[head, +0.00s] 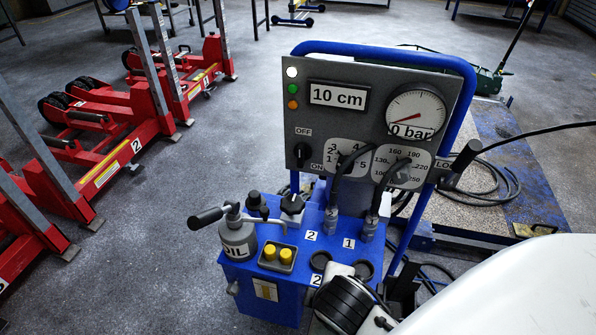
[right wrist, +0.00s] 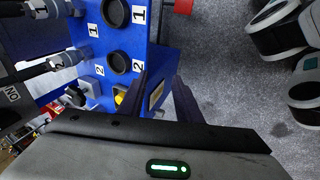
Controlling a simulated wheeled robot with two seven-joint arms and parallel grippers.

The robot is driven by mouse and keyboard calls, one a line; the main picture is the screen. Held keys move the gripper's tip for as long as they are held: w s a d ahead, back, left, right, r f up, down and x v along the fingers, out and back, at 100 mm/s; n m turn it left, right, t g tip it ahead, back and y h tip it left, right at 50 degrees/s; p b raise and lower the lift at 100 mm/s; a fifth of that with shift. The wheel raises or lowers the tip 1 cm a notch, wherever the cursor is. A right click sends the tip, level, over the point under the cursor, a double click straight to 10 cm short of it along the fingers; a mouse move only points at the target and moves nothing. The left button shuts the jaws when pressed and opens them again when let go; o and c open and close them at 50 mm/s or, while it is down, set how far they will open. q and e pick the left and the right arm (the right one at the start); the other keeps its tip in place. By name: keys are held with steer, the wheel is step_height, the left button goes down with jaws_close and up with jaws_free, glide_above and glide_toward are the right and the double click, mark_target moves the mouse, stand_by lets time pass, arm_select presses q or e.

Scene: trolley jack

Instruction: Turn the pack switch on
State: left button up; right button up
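The pack switch (head: 303,154) is a black knob at the lower left of the grey control panel (head: 355,75) in the head view. OFF is printed above it and ON at its lower right. Its exact pointing direction is too small to tell. In the right wrist view my right gripper (right wrist: 160,88) has its two dark fingers apart with nothing between them, over the edge of the blue pack (right wrist: 100,75). In the head view my right wrist shows low at the pack's front right, below the panel; its fingertips are hidden. My left gripper is not in view.
The blue pack carries an oil can (head: 238,235), yellow buttons (head: 278,255), hose couplings (head: 367,228) and black hoses. The panel has a 10 cm display (head: 338,95) and a 0 bar gauge (head: 415,112). Red lifting columns (head: 105,165) stand left; floor between is clear.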

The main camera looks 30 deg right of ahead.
steer(key=w+d+r+n+t+h, duration=0.25)
steer(key=w+r+n+h, duration=0.2)
steer(key=w+n, duration=0.5)
steer(key=n+t+h, duration=0.5)
steer(key=n+h, duration=0.2)
steer(key=n, duration=0.2)
glide_toward(300, 152)
steer(key=x, duration=0.6)
steer(key=shift+w+d+r, duration=0.1)
steer(key=shift+w+d, duration=0.2)
steer(key=shift+w+d+m, duration=0.25)
steer(key=shift+w+d, duration=0.1)
steer(key=shift+d, duration=0.15)
jaws_close()
